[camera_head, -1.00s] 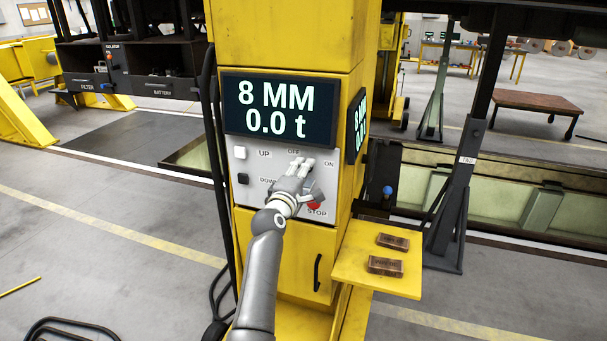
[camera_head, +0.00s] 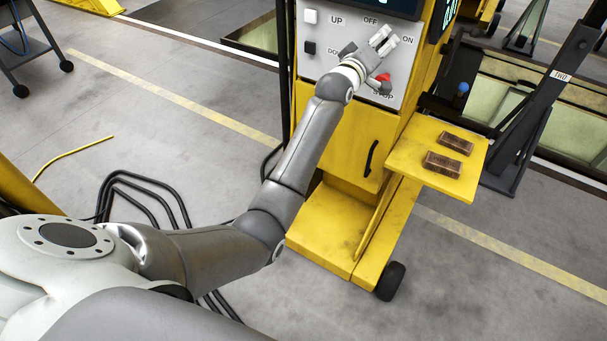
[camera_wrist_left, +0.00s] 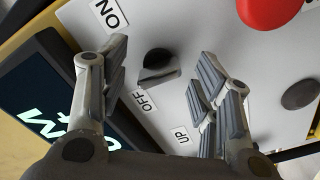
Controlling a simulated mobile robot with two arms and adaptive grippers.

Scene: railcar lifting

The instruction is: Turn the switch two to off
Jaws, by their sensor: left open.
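The grey control panel (camera_head: 320,65) is on the front of a yellow cabinet, with UP, OFF and ON labels. My left gripper (camera_head: 384,42) is in front of its upper right part and hides the switch in the head view. In the left wrist view the gripper (camera_wrist_left: 163,62) is open, its fingers on either side of the black rotary switch (camera_wrist_left: 158,62), with nothing clamped. The OFF label (camera_wrist_left: 147,101) is just below the switch and the ON label (camera_wrist_left: 109,12) at the upper left. Whether the fingers touch the knob, I cannot tell. My right gripper is out of view.
The red stop button (camera_head: 384,79) is close below my gripper, and a black button (camera_wrist_left: 300,94) is at the right of the wrist view. A yellow shelf (camera_head: 408,160) with two brown blocks juts out at right. Black cables (camera_head: 135,185) lie on the floor at left.

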